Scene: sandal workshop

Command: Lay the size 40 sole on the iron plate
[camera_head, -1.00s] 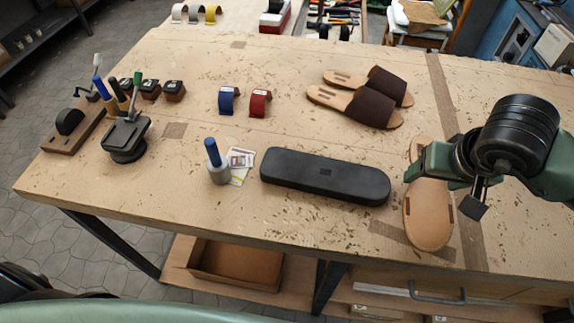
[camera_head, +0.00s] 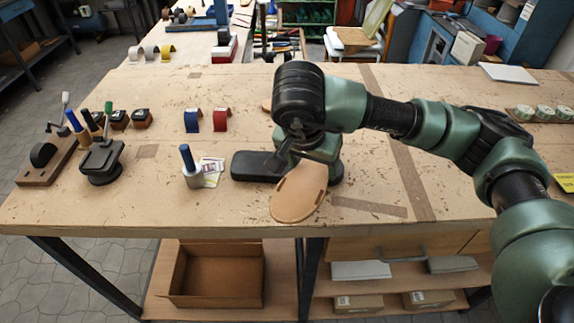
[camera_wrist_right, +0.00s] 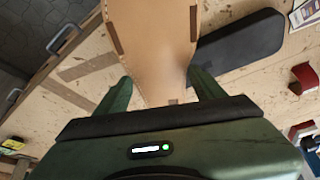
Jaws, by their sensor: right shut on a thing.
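The tan sole (camera_head: 298,194) has dark slots along its edges; I cannot read a size on it. My right gripper (camera_head: 319,162) is shut on one end of it, and the sole points toward the table's front edge. In the wrist view the sole (camera_wrist_right: 155,40) runs out from between the two fingers of my gripper (camera_wrist_right: 160,92). The iron plate, a long dark slab with rounded ends (camera_head: 256,166), lies on the table just left of the sole, its right part hidden by my arm. The wrist view shows the plate (camera_wrist_right: 243,48) beside the sole. The sole's height is unclear.
Left of the plate are a blue-handled tool in a grey pot (camera_head: 191,170) and some cards (camera_head: 212,172). Blue (camera_head: 192,120) and red (camera_head: 221,119) straps stand behind.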

